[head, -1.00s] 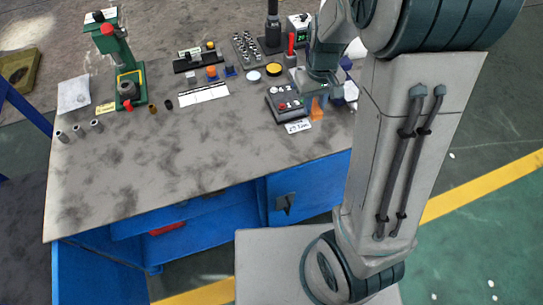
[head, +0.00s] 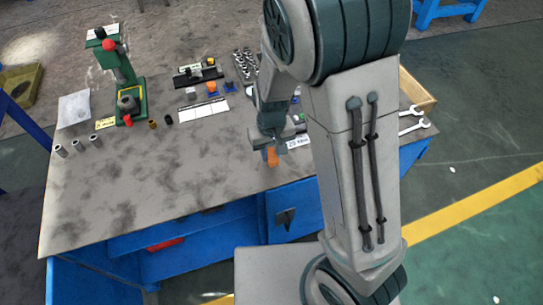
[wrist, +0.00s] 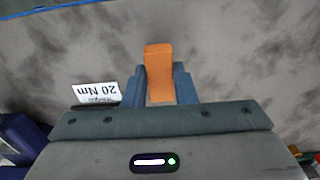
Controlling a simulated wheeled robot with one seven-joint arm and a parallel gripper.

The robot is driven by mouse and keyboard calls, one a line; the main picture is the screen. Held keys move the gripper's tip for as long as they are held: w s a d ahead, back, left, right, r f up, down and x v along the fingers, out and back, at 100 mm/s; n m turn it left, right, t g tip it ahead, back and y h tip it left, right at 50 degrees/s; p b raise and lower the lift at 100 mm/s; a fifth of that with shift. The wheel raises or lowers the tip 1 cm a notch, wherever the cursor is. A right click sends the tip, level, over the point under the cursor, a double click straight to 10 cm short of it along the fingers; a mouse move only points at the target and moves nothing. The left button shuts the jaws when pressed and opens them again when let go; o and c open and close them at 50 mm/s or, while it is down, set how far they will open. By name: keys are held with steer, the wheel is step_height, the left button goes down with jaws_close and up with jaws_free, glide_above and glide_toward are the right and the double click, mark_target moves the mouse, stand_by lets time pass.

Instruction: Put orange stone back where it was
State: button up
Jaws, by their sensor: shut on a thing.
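The orange stone (wrist: 158,68) is a plain orange block. It sits between the two blue-grey fingers of my gripper (wrist: 163,85), which are shut on it, and its far end sticks out past them. In the head view the orange stone (head: 272,157) shows below my gripper (head: 268,143), over the front part of the grey worktop (head: 190,160). I cannot tell whether the stone touches the worktop. My arm hides part of the table behind it.
A "20 Nm" card (wrist: 95,94) lies just left of my gripper in the wrist view. A green press (head: 122,75), small cylinders (head: 77,146) and a ruled white strip (head: 203,108) stand farther left. Wrenches (head: 414,125) lie right. The front-left worktop is clear.

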mark_target(271, 154)
steer(key=shift+f, duration=1.4)
steer(key=shift+f, duration=0.15)
steer(key=o, duration=1)
steer(key=shift+c, duration=0.2)
